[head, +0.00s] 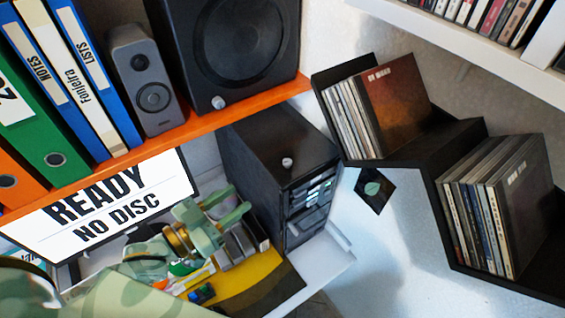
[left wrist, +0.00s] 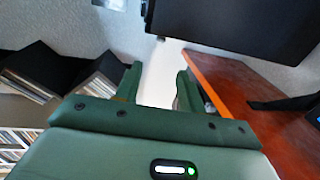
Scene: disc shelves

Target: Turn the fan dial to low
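A small pale knob (head: 287,162), which looks like the dial, sits at the top front edge of a black tower unit (head: 262,150) in the head view. Its setting is too small to read. My green left gripper (head: 226,208) is below and left of the knob, in front of the tower and apart from it. In the left wrist view its two fingers (left wrist: 157,82) stand apart with nothing between them. Beyond them a small knob (left wrist: 160,38) shows at the lower edge of a dark box (left wrist: 225,20). My right gripper is not in view.
An orange shelf (head: 215,121) with binders and speakers runs above the tower; a larger speaker (head: 240,50) has its own pale knob. A screen (head: 105,205) reads "READY NO DISC". Black disc shelves (head: 440,150) stand right. Small items clutter the desk below my gripper.

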